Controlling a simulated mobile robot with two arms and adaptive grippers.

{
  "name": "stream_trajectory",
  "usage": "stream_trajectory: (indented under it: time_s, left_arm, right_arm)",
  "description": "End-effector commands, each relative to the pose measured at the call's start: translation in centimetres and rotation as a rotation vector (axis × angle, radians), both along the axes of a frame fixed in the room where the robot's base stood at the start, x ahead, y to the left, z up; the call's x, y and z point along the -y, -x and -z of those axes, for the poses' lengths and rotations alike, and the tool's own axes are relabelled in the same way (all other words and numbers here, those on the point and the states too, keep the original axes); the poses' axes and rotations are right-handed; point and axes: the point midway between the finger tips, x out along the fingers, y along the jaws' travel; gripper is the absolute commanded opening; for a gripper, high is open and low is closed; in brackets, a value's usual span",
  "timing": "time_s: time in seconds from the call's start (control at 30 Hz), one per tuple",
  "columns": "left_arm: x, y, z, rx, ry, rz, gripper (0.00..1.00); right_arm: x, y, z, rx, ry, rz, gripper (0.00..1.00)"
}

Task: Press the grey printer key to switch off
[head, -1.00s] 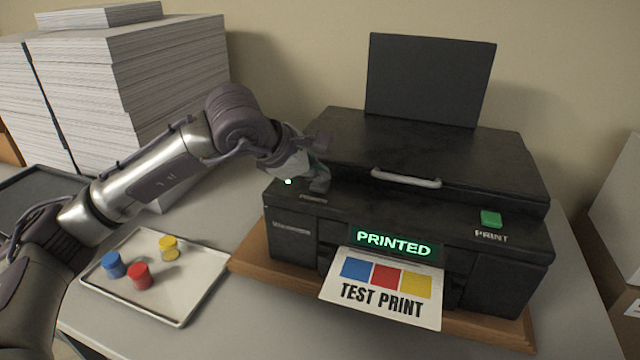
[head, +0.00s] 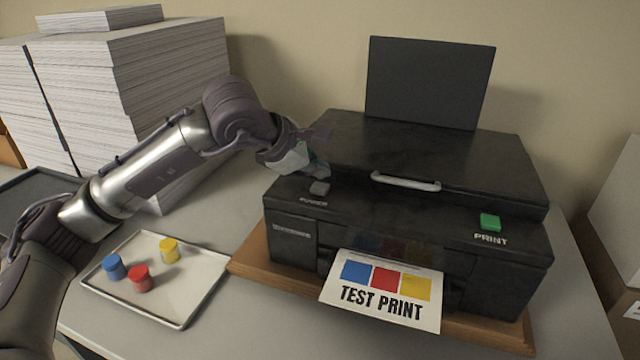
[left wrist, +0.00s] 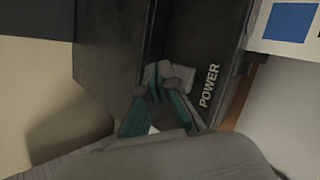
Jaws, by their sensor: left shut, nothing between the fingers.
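The black printer (head: 400,215) stands on a wooden board, its display dark. The grey key (head: 319,188) is on the left of its front ledge, above a partly readable label. In the left wrist view the grey key (left wrist: 203,73) shows beside the word POWER. My left gripper (head: 322,168) is shut and empty, just behind and above the key, apart from it in the head view. Its fingertips also show in the left wrist view (left wrist: 166,78), close to the key. My right gripper is in neither view.
A green PRINT key (head: 490,222) is on the printer's right. A test print sheet (head: 382,290) sticks out in front. A tray (head: 190,300) with blue, red and yellow pots lies at the left. Paper stacks (head: 130,90) stand behind my left arm.

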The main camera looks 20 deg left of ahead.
Motion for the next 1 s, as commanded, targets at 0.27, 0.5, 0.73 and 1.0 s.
stream_trajectory:
  time_s: [0.27,0.5,0.73,1.0]
  left_arm:
    - [0.0,0.0,-0.5,0.0,0.001,0.001,0.0]
    - [0.0,0.0,-2.7,0.0,0.001,0.001,0.0]
    - [0.0,0.0,-5.1,0.001,0.001,0.0,0.0]
    - [0.0,0.0,-6.0,-0.001,0.0,0.001,0.0]
  right_arm:
    - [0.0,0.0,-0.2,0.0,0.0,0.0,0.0]
    - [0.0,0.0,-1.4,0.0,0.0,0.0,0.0]
    - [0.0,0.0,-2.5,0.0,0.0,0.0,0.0]
    - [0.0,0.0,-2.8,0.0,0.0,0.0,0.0]
